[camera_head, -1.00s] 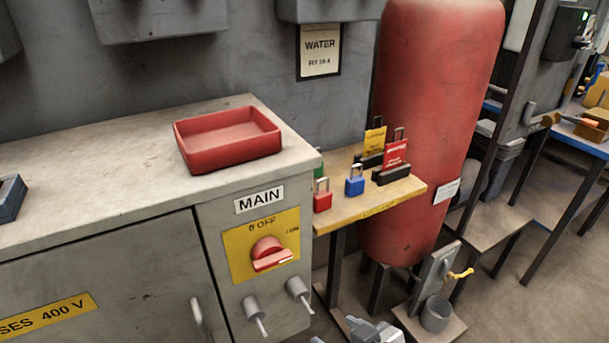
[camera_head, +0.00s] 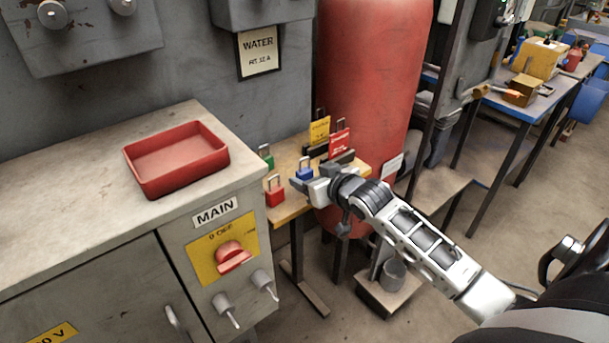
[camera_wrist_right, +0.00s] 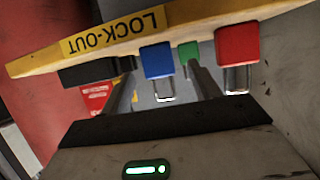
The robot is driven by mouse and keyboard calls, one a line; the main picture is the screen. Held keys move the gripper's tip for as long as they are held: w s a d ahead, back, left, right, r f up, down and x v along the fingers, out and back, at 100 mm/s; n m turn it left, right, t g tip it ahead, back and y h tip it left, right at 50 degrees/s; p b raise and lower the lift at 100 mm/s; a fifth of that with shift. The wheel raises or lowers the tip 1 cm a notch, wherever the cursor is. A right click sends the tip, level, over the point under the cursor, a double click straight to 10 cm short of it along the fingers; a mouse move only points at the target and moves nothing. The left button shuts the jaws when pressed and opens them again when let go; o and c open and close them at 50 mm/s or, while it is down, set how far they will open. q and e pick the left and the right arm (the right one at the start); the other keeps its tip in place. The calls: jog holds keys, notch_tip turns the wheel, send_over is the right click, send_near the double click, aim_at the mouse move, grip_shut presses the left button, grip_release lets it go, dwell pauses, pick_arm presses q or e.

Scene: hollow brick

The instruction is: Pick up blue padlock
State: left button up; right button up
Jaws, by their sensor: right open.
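The blue padlock (camera_head: 305,172) stands upright on the small wooden lock-out shelf (camera_head: 291,211), between the red padlock (camera_head: 275,194) and the tag holders. My right gripper (camera_head: 298,184) is in front of the shelf, close to the blue padlock and partly covering it. In the right wrist view the picture is upside down, and the blue padlock (camera_wrist_right: 158,62) lies ahead between the two open fingers (camera_wrist_right: 160,85), apart from them. The green padlock (camera_wrist_right: 188,52) is behind it and the red padlock (camera_wrist_right: 237,45) to its right. My left gripper does not show.
A yellow tag (camera_head: 319,130) and a red tag (camera_head: 339,141) stand in dark holders behind the blue padlock. A red tank (camera_head: 370,80) rises right of the shelf. A grey cabinet (camera_head: 60,220) with a red tray (camera_head: 178,185) stands left.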

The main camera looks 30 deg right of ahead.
aim_at(301, 172)
jog(key=x, duration=0.5)
jog(key=shift+w+f, duration=0.1)
jog(key=shift+w, duration=0.2)
jog(key=c, duration=1.1)
